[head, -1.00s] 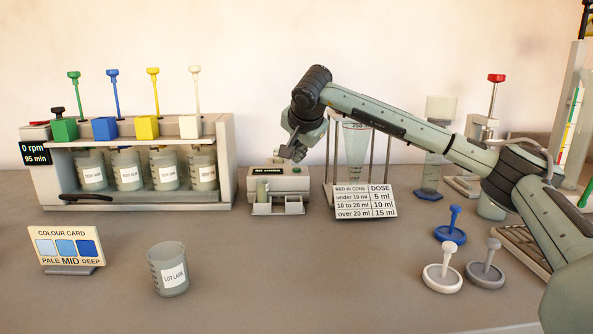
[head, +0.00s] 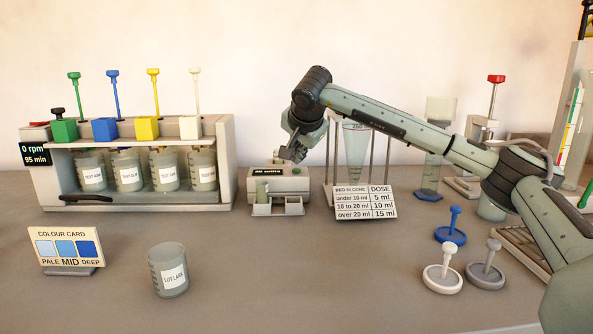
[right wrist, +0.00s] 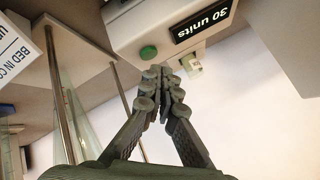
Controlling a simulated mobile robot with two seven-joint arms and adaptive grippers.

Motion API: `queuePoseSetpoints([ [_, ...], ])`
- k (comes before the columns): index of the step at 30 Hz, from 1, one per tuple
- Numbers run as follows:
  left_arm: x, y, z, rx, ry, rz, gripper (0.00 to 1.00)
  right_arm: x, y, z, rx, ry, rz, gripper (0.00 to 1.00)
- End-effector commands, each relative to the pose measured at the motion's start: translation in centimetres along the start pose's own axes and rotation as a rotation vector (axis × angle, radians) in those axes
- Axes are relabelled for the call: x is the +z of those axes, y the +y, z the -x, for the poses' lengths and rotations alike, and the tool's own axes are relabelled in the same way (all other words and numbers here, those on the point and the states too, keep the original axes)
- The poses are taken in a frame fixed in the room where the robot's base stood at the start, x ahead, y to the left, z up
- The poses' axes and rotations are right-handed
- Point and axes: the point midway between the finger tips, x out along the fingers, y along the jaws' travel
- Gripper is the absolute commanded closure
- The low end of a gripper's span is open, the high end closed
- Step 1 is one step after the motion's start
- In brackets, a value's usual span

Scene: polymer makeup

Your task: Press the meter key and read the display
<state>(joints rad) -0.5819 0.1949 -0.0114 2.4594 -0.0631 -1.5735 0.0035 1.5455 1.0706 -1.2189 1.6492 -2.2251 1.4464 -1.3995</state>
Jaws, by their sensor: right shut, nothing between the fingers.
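The meter (head: 296,184) is a pale box on the bench with a dark display (head: 268,171) whose letters are too small to read in the head view. In the right wrist view the display (right wrist: 202,24) appears upside down and reads "30 units". A round green key (right wrist: 148,52) sits beside the display on the same face. My right gripper (head: 293,153) is shut and empty, just above the meter. In the right wrist view its fingertips (right wrist: 164,78) lie close to the green key; I cannot tell whether they touch it. My left gripper is not in view.
A dose sign (head: 365,202) and a cone stand (head: 356,150) are right of the meter. A stirrer rack (head: 130,208) with several beakers is to the left. A "LOT LAKR" beaker (head: 168,283) and a colour card (head: 66,247) stand in front. The middle front bench is clear.

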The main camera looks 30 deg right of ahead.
Motion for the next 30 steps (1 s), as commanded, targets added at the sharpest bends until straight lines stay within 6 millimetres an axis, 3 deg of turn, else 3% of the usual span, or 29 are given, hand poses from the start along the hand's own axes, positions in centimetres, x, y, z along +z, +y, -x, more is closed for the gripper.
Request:
queuePoseSetpoints([
  [30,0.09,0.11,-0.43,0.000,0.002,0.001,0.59,0.60,0.59,-0.81,0.000,0.000,0.000,1.00],
])
